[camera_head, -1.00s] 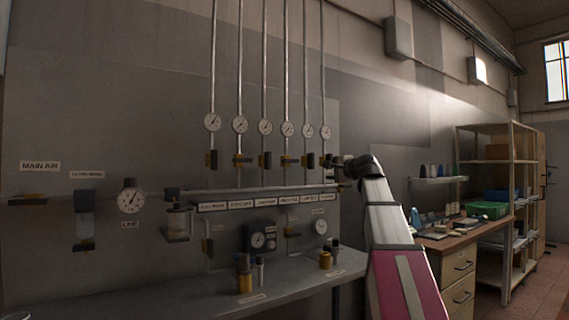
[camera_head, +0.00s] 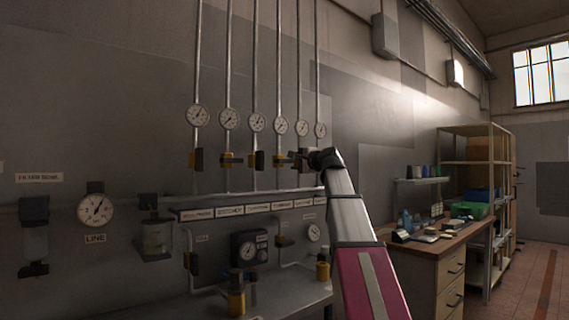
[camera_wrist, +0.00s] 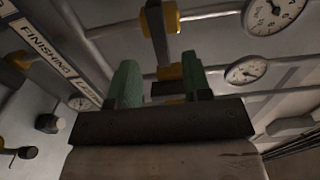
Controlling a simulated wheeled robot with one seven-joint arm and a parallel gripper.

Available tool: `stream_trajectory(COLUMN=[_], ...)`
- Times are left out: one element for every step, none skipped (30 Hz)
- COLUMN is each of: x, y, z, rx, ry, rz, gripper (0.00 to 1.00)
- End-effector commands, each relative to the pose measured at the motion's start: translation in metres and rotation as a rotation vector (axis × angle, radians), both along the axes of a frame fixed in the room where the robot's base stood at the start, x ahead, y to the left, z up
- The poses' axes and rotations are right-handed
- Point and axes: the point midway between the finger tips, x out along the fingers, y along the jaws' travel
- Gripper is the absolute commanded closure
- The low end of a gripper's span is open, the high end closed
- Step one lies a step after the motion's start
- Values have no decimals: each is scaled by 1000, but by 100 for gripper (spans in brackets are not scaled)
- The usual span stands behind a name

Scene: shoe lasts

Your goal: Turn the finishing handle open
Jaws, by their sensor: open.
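The label FINISHING (camera_wrist: 45,48) shows at the left of the wrist view. My gripper (camera_wrist: 160,80) has two green fingers, spread apart. Between them is a valve handle with a yellow hub and a dark bar (camera_wrist: 168,89), on a pipe leading to a small gauge (camera_wrist: 245,71). I cannot tell whether the fingers touch the handle, and its turn angle is unclear because the gripper body hides part of it. In the head view my gripper (camera_head: 303,160) is up at the right end of the valve row, covering the handles there.
A neighbouring yellow-and-dark valve handle (camera_wrist: 157,30) sits close beside, its bar crossing its pipe. Other valve handles (camera_head: 228,160) line the wall left of my gripper, under round gauges (camera_head: 257,123). Below are the label rail (camera_head: 230,210) and a grey bench (camera_head: 205,306). A wooden desk (camera_head: 430,262) stands right.

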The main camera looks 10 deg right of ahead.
Motion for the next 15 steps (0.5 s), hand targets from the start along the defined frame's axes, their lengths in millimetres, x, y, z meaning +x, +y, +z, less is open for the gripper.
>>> stream_trajectory(x=[11, 16, 22, 27, 31, 36, 40, 43, 47, 50, 52, 54, 56, 57, 58], y=[5, 8, 11, 14, 17, 20, 22, 24, 26, 27, 29, 31, 32, 33, 34], z=[2, 1, 1, 1, 1, 1, 1, 1, 1, 1, 1, 1, 1, 1, 0], rx=[0, 0, 0, 0, 0, 0, -1, -1, -1, -1, -1, -1, 0, 0, 0], ry=[1, 1, 1, 1, 1, 1, 1, 1, 1, 1, 1, 1, 0, 0, 0], rz=[2, 2, 2, 2, 2, 1, 1, 1, 1, 1, 1, 1, 0, 0, 0], gripper=[55, 55, 55, 55, 55, 55, 55, 55, 55, 55, 55, 55, 55, 55, 55])
